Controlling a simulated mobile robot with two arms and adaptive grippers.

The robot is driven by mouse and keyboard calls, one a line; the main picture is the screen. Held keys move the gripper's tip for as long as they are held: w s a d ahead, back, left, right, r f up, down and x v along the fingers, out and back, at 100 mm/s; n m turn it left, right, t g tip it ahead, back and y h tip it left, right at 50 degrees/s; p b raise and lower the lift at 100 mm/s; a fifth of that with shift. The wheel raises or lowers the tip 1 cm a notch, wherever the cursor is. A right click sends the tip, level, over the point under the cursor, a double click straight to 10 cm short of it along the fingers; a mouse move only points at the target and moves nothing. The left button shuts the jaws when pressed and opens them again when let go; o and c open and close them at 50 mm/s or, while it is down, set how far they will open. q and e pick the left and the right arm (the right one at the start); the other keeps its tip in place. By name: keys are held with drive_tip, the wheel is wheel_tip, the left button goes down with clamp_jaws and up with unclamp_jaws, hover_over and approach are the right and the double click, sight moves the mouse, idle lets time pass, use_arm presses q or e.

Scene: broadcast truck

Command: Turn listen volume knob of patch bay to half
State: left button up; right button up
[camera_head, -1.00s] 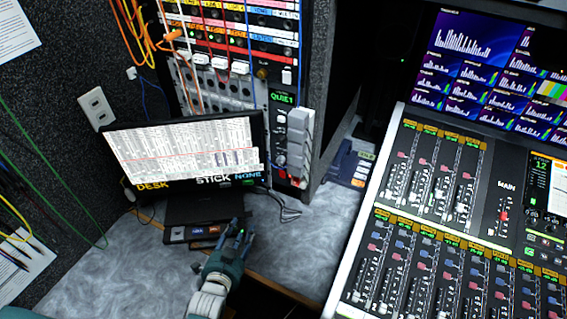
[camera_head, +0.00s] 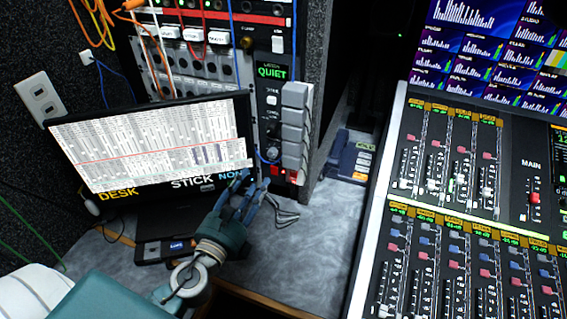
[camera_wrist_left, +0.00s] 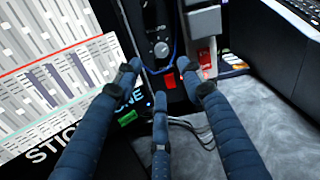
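The patch bay rack (camera_head: 318,60) stands behind the monitor. Its narrow listen module shows a green "QUIET" display (camera_head: 272,71) at the top. A round grey knob (camera_head: 272,154) sits low on that module; it also shows in the left wrist view (camera_wrist_left: 161,49), above and beyond the fingers. I cannot read its label or setting clearly. My left gripper (camera_head: 252,182) is in front of and below the knob, apart from it. Its fingers (camera_wrist_left: 160,85) are spread and hold nothing. My right gripper is not in view.
A monitor (camera_head: 150,150) stands close to the left of the gripper. Grey blocks (camera_head: 296,125) stick out right of the knob. A blue cable (camera_wrist_left: 179,60) hangs beside the knob. The mixing console (camera_head: 455,220) fills the right. Bare grey desk (camera_head: 315,245) lies between.

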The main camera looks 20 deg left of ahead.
sight(271, 155)
use_arm(q)
drive_tip(key=w+p, duration=0.1)
drive_tip(key=w, duration=0.3)
drive_tip(key=w+p, duration=0.1)
drive_tip(key=w, duration=0.4)
drive_tip(key=shift+w+a+r, duration=0.1)
drive_tip(key=shift+w+r, duration=0.05)
drive_tip(key=shift+r, duration=0.05)
drive_tip(key=shift+w+p, duration=0.3)
drive_tip(key=shift+w, duration=0.2)
drive_tip(key=shift+f, duration=0.1)
clamp_jaws()
drive_tip(key=shift+w, duration=0.1)
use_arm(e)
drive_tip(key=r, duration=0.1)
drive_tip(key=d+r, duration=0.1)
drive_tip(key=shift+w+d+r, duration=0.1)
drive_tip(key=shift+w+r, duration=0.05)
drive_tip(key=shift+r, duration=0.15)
